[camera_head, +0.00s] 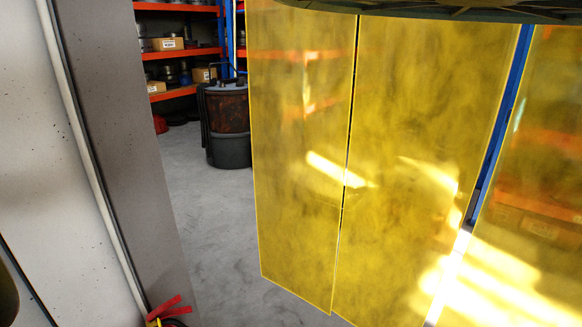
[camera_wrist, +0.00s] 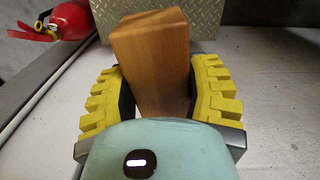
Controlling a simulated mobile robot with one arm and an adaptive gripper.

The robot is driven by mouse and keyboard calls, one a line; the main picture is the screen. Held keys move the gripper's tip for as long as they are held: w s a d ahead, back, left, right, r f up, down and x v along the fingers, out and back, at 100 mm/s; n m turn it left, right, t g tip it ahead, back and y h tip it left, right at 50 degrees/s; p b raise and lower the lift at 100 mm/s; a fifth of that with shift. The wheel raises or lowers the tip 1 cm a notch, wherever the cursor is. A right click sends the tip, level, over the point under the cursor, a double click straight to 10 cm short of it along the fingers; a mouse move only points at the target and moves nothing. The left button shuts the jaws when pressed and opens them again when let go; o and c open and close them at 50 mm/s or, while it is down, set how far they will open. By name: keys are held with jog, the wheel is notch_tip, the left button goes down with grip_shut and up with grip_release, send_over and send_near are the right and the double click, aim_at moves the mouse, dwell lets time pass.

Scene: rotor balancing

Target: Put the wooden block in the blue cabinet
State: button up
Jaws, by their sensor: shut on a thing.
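The wooden block (camera_wrist: 152,60) is a brown, rectangular piece in the wrist view. My gripper (camera_wrist: 155,85) has yellow ridged fingers with dark pads, one on each side of the block. It is shut on the block, whose far end sticks out past the fingers. The lower end of the block is hidden behind the pale green gripper body. The blue cabinet cannot be made out in either view. Neither the block nor my gripper shows clearly in the head view.
Yellow see-through panels (camera_head: 300,150) fill the middle and right of the head view. Orange shelves (camera_head: 180,53) and a dark rusty drum (camera_head: 228,115) stand behind. Grey floor (camera_head: 215,225) is open between the wall and panels. A red fire extinguisher (camera_wrist: 72,20) shows in the wrist view.

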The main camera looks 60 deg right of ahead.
jog(key=w+d+r+p, duration=0.1)
jog(key=d+r+p, duration=0.3)
jog(key=r, duration=0.6)
jog(key=w+d+r+m+p, duration=0.1)
jog(key=d+r+p, duration=0.35)
jog(key=r, duration=0.55)
jog(key=w+d+r+p, duration=0.1)
jog(key=d+r+p, duration=0.35)
jog(key=r, duration=0.65)
notch_tip(320, 180, up, 36)
jog(key=p, duration=3.7)
jog(key=shift+s+a+r, duration=0.25)
